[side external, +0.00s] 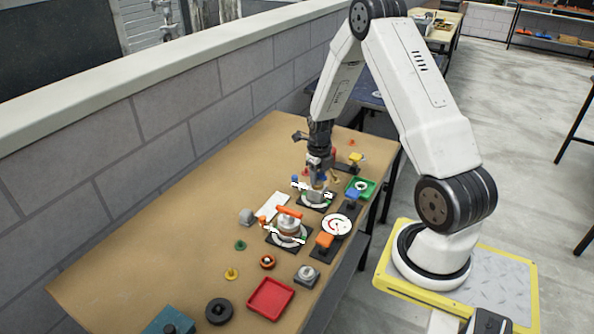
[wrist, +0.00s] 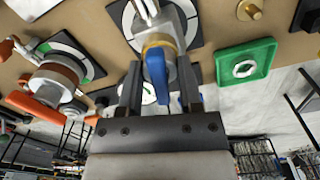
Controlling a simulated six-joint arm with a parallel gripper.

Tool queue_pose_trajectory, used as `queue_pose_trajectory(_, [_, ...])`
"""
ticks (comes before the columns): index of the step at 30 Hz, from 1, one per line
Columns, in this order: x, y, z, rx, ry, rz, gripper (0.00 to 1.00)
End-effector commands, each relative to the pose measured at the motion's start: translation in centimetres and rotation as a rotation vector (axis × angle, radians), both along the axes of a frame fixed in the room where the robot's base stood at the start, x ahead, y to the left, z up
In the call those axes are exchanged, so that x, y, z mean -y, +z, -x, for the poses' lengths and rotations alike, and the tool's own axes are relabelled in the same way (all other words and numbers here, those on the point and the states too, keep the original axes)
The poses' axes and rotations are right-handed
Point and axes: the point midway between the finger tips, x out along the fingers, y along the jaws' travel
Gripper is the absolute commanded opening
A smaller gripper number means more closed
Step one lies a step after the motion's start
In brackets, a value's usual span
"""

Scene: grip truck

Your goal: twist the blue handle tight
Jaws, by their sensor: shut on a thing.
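The blue handle (wrist: 157,72) sits on a metal valve with a yellow collar (wrist: 158,45), over a black plate with a white dial ring (wrist: 129,20). My gripper (wrist: 161,88) is at this valve, its two fingers on either side of the handle and shut on it. In the side external view my gripper (side external: 317,185) points down at the valve near the table's far end.
A second valve with an orange handle (side external: 289,212) stands close by, also in the wrist view (wrist: 35,108). A green tray (wrist: 245,64) lies on the other side. A gauge (side external: 337,225), a blue knob (side external: 352,193) and a red tray (side external: 270,298) share the table.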

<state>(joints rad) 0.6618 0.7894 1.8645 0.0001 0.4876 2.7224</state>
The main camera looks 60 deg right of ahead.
Motion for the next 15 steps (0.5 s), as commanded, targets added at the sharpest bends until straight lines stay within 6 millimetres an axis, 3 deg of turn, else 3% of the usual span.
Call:
queue_pose_trajectory(6, [-0.03,0.00,-0.01,0.000,-0.009,0.000,0.00])
queue_pose_trajectory(7, [-0.03,0.00,-0.01,0.000,-0.008,0.000,0.52])
queue_pose_trajectory(8, [-0.03,0.00,-0.01,0.000,-0.008,0.000,0.59])
queue_pose_trajectory(15, [-0.01,0.00,0.00,0.000,-0.007,0.000,0.59])
